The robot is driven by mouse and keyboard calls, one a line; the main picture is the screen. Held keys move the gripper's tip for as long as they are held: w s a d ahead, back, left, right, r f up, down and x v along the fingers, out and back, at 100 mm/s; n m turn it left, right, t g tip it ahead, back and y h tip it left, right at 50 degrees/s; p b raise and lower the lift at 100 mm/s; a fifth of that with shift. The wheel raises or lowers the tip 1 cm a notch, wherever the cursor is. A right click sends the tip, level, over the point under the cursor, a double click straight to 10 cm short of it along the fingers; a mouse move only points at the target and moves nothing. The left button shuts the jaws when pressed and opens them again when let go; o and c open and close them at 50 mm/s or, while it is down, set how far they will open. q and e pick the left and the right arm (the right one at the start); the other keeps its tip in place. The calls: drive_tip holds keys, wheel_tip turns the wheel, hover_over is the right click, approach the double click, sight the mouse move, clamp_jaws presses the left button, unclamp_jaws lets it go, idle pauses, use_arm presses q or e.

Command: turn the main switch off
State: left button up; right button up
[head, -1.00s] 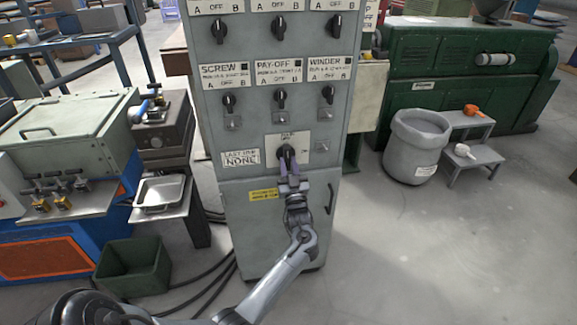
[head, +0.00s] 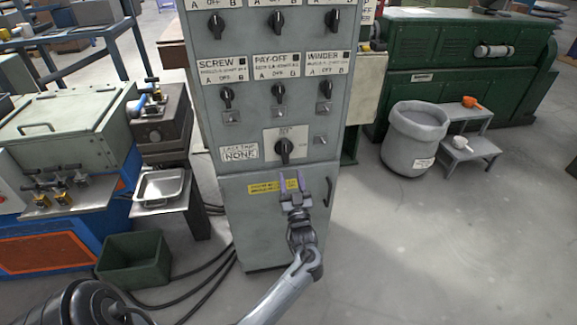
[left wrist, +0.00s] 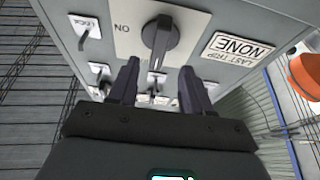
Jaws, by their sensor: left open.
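The main switch (head: 285,150) is a black rotary knob on a pale plate low on the grey control cabinet (head: 235,215). Its handle stands upright, in line with the small label at the plate's top, not toward the mark at the right. In the left wrist view the knob (left wrist: 158,42) shows upside down, with "ON" lettering to its left. My left gripper (head: 291,182) is open and empty, below the knob and apart from it, in front of the cabinet's lower door. Its fingers also show in the left wrist view (left wrist: 157,90). My right gripper is not in view.
Above are rows of similar black switches, including the PAY-OFF switch (head: 279,93). A "LAST TRIP NONE" label (head: 239,153) is left of the knob. A green bin (head: 135,262) and cables lie at left; a grey bin (head: 412,145) stands at right.

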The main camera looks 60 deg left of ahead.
use_arm(q)
drive_tip(key=v, duration=0.3)
idle(0.5)
